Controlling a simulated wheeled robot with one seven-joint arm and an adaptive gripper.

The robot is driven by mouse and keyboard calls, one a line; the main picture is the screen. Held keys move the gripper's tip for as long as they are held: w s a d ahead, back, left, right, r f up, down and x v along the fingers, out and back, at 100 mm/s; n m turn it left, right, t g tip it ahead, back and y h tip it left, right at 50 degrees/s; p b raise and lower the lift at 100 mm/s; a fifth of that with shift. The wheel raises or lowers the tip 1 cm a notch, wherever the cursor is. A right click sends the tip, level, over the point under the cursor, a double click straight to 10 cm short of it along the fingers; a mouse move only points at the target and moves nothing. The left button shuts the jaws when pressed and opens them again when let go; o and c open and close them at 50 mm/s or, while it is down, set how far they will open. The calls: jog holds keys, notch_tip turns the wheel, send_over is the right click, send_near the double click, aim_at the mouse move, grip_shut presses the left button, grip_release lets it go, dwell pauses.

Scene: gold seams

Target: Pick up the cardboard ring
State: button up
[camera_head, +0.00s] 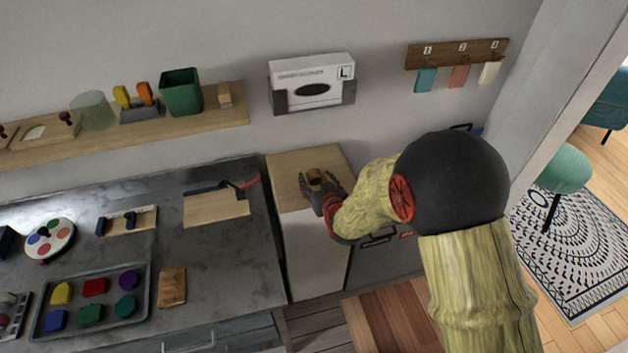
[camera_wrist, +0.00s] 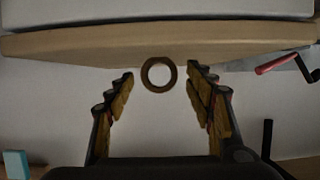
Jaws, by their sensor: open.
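The cardboard ring (camera_head: 315,177) is a small brown ring at the wooden top of a white cabinet, in the middle of the head view. In the wrist view the ring (camera_wrist: 146,75) shows its round opening, between and slightly beyond the fingertips. My gripper (camera_wrist: 160,76) is open, with a finger on each side of the ring and a visible gap to both. In the head view my gripper (camera_head: 315,186) reaches in from the right, and its fingers hide part of the ring. I cannot tell whether the ring touches the wood.
The wooden cabinet top (camera_head: 290,165) is otherwise clear. A box (camera_head: 312,72) in a wall holder and a shelf (camera_head: 225,118) are behind.

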jog(key=shift+w+f, duration=0.15)
jog(key=shift+w, duration=0.15)
jog(key=shift+c, duration=0.7)
jog(key=c, duration=0.7)
